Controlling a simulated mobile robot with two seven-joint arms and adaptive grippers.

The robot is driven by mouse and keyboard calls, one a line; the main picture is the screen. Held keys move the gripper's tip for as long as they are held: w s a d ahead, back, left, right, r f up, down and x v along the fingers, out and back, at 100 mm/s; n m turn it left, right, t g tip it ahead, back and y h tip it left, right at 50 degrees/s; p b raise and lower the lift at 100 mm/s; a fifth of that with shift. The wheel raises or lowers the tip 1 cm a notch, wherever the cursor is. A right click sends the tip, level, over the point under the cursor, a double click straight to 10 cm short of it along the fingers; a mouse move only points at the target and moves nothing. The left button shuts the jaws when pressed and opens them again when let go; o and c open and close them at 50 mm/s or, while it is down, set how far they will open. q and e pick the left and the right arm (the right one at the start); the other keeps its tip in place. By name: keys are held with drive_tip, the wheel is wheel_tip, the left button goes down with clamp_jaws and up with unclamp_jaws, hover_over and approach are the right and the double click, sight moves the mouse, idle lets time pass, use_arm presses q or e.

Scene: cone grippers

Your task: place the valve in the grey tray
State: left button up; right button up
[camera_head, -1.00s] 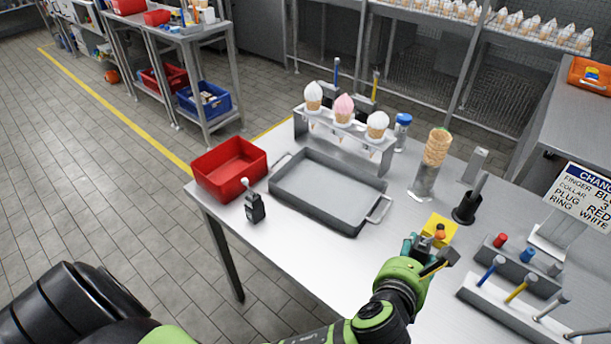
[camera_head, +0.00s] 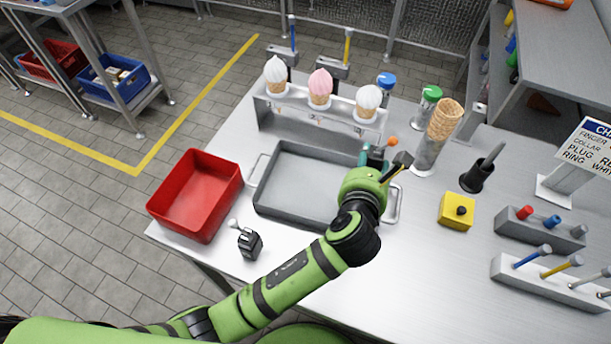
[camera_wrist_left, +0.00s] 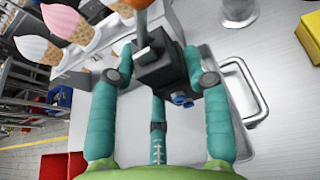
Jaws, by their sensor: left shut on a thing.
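The grey tray (camera_head: 290,200) lies on the metal table with a handle at each end; its right part is hidden by my left arm. My left gripper (camera_head: 375,155) is over the tray's back right part. In the left wrist view its teal fingers (camera_wrist_left: 163,78) are shut around the valve, a black block (camera_wrist_left: 155,65) with an orange knob and small blue fittings. The orange knob (camera_head: 392,141) also shows in the head view. The tray's right handle (camera_wrist_left: 245,90) shows beside the fingers. I cannot tell the valve's exact height above the tray. My right gripper is not in view.
A cone stack (camera_head: 440,130), black cup (camera_head: 477,178), yellow block (camera_head: 457,210) and peg racks stand to the right.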

use_arm(q)
drive_tip(key=a+f, duration=0.3)
drive_tip(key=w+a+f, duration=0.1)
drive_tip(key=a+f, duration=0.2)
drive_tip(key=a, duration=0.1)
drive_tip(key=a+f+p, duration=0.1)
drive_tip(key=a+f, duration=0.2)
drive_tip(key=shift+w+a+f, duration=0.2)
drive_tip(key=shift+w+f, duration=0.1)
drive_tip(key=shift+w, duration=0.05)
drive_tip(key=shift+f, duration=0.35)
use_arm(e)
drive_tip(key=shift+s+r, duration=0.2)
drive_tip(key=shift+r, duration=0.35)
use_arm(q)
drive_tip(key=shift+f, duration=0.1)
drive_tip(key=o, duration=1)
drive_tip(key=shift+f, duration=0.15)
drive_tip(key=shift+c, duration=0.2)
drive_tip(key=shift+o, duration=0.6)
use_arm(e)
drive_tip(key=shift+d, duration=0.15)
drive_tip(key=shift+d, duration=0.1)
